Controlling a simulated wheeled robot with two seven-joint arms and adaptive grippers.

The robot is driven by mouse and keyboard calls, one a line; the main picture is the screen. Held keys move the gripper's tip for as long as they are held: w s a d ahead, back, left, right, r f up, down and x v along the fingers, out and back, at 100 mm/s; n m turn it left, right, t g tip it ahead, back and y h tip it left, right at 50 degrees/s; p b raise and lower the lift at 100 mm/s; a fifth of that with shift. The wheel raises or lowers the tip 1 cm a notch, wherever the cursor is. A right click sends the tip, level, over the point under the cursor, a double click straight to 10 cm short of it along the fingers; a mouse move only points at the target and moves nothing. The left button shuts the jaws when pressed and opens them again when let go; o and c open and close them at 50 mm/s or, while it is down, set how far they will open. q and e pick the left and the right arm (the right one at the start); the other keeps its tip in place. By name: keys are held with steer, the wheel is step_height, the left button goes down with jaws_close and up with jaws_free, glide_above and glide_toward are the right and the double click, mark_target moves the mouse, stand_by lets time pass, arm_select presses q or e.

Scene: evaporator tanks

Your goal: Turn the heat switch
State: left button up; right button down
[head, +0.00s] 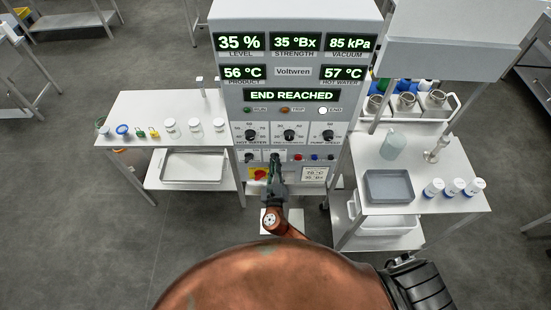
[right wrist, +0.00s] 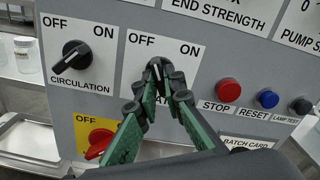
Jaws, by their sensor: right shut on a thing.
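The heat switch's white plate (right wrist: 190,65) is marked OFF on the left and ON on the right; its lower label is partly covered. My right gripper (right wrist: 165,78) is in front of it, with its green-and-black fingers shut on the heat knob. The fingertips hide most of the knob, so I cannot tell which way it points. In the head view my right gripper (head: 275,163) reaches the lower part of the cabinet front (head: 233,120). My left gripper is not in view.
The circulation knob (right wrist: 75,56) is left of the heat plate, and a red knob on yellow (right wrist: 97,145) is below. Stop (right wrist: 228,90), reset (right wrist: 267,99) and lamp test (right wrist: 300,105) buttons are to the right. Tables (head: 135,103) (head: 445,200) flank the cabinet. Its display reads END REACHED.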

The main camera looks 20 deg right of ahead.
steer(key=shift+n+p, duration=0.8)
steer(key=shift+n, duration=0.3)
steer(key=shift+n+p, duration=0.55)
steer(key=shift+n, duration=0.05)
steer(key=c, duration=2)
jaws_free()
steer(key=shift+o, duration=0.2)
steer(key=shift+s, duration=0.1)
